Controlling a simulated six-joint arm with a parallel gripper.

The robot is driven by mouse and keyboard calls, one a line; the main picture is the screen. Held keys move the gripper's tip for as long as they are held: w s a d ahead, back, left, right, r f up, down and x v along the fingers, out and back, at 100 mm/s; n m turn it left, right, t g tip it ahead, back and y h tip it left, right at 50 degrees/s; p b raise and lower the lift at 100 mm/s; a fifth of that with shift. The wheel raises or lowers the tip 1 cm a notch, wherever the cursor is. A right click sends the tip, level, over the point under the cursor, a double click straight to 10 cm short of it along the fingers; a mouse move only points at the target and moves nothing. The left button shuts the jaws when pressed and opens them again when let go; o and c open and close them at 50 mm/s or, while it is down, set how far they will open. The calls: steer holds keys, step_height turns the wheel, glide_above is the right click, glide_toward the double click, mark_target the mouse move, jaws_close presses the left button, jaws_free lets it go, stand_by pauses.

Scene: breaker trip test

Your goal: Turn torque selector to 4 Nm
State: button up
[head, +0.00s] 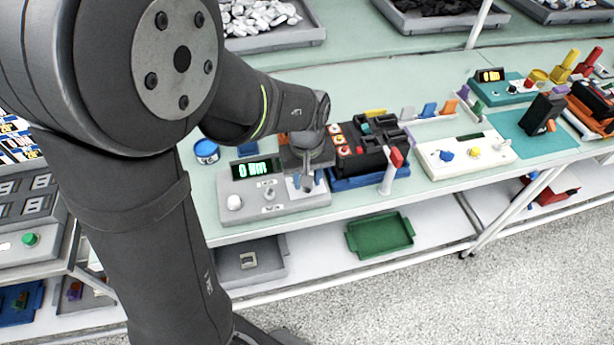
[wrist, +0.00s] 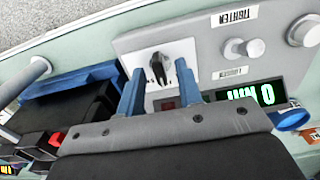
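The torque selector (wrist: 157,68) is a dark pointer knob on a white plate (wrist: 182,48) of a grey panel. My gripper (wrist: 159,72) shows two blue fingers apart, one on each side of the knob in the wrist view; I cannot tell whether they touch it. In the head view my gripper (head: 307,182) points down over the right part of the grey torque unit (head: 287,207) and hides the knob. The unit's display (head: 255,169) reads 0 Nm in green.
A grey knob (wrist: 243,48) and a label reading TIGHTEN (wrist: 234,17) sit on the same panel. A blue-rimmed pot (head: 206,152) stands behind left.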

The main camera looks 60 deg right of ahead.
step_height(320, 180, up, 18)
steer(key=shift+f, duration=0.25)
steer(key=shift+f, duration=0.1)
stand_by(0.6)
step_height(320, 180, down, 17)
steer(key=shift+f, duration=0.2)
stand_by(0.4)
steer(key=shift+r, duration=0.1)
